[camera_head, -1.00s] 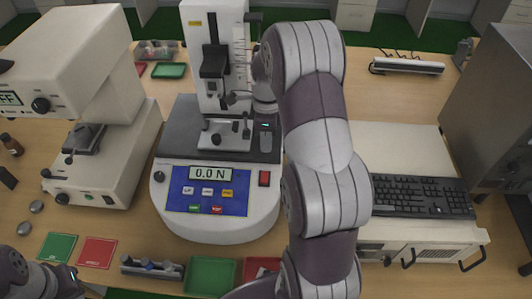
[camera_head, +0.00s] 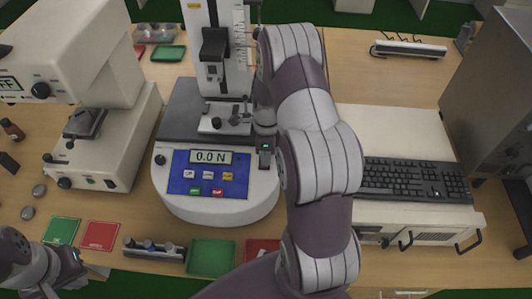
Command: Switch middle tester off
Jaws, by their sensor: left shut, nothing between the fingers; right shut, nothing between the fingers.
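The middle tester (camera_head: 215,205) is a white rounded unit with a blue front panel and a force stand behind. Its display (camera_head: 211,157) is lit and reads 0.0 N. My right gripper (camera_head: 264,164) is shut and empty, pointing down at the right side of the tester's front panel. It covers the place of the red rocker switch, which is hidden now. I cannot tell whether the fingertips touch the switch. My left gripper (camera_head: 84,274) is shut and empty at the lower left, away from the tester.
A white tester (camera_head: 100,155) stands at left, its display ending in "FF". A keyboard (camera_head: 412,180) lies on a white unit at right, beside a grey cabinet (camera_head: 505,100).

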